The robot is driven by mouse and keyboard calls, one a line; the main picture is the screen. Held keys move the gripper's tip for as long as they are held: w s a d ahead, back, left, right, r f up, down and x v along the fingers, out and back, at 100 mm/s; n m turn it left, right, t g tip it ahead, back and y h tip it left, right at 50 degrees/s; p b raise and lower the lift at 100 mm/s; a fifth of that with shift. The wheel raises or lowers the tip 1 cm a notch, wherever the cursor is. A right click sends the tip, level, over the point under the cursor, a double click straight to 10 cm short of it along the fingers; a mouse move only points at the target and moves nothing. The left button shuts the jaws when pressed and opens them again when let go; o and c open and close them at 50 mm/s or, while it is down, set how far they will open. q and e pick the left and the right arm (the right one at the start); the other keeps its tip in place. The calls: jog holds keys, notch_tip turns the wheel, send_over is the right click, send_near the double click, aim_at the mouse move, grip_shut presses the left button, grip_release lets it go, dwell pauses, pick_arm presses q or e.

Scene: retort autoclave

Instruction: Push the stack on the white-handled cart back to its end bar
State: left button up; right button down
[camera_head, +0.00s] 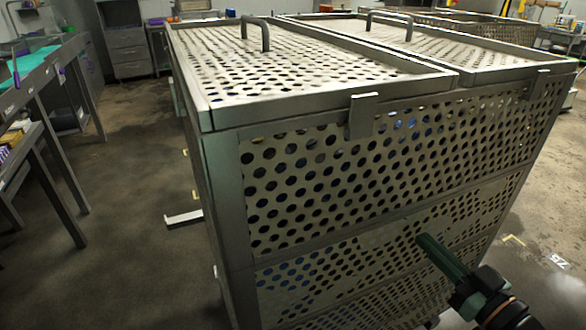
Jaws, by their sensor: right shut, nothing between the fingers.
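The stack of perforated metal baskets (221,180) fills the middle of the head view. Its top has two lids with bent handles. Blue and dark contents show through some holes. My right gripper (428,243) comes in from the lower right, shut and empty. Its green fingers point at the near perforated side, low and right of centre. The fingertips look at or very close to that side; I cannot tell whether they touch. The cart's white handle and end bar cannot be made out. My left gripper is not in view.
Benches (50,160) stand along the left edge, and a drawer cabinet (128,50) at the back. Brown floor (130,250) is open between benches and stack. Floor with markings (558,262) shows at right.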

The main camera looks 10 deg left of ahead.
jog(key=shift+w, duration=0.1)
jog(key=shift+w+a+r, duration=0.1)
jog(key=shift+w+a, duration=0.1)
jog(key=shift+w+r, duration=0.1)
